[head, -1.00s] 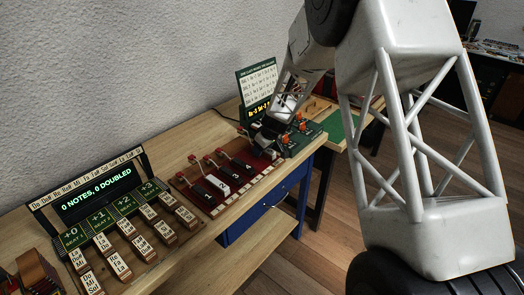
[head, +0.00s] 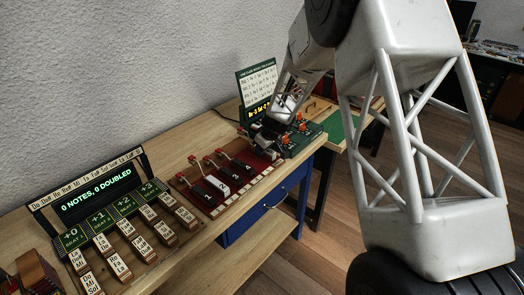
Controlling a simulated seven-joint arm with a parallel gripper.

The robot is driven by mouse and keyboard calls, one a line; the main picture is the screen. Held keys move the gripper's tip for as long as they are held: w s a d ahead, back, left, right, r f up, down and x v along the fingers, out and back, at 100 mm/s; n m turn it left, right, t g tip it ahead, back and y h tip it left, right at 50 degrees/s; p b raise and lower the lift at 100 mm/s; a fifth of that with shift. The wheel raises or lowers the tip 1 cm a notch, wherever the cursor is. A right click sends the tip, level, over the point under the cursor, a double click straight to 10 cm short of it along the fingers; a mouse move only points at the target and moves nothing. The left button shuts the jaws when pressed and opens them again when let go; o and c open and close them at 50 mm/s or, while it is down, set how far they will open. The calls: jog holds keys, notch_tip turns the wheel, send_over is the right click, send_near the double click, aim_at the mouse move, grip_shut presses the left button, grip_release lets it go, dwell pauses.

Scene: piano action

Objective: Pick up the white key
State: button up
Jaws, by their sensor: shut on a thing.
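A white key (head: 217,185) lies flat between dark numbered keys on the red board (head: 186,190), at the middle of the bench in the head view. My gripper (head: 263,139) is low over the far right end of this board, apart from that white key. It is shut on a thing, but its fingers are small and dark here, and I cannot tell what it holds. A dark key (head: 263,155) lies just in front of my gripper.
Several red-knobbed levers (head: 208,160) stand behind the keys. A green board with orange parts (head: 303,128) is close right of my gripper, with a sign (head: 257,85) behind. A display (head: 95,190) and labelled blocks (head: 122,265) fill the left. The wall is close behind.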

jog(key=shift+r, duration=0.1)
jog(key=shift+r, duration=0.75)
notch_tip(320, 180, up, 2)
jog(key=shift+r, duration=0.1)
jog(key=s+d+r, duration=0.1)
jog(key=s+d, duration=0.1)
jog(key=s, duration=1.4)
jog(key=shift+r, duration=0.1)
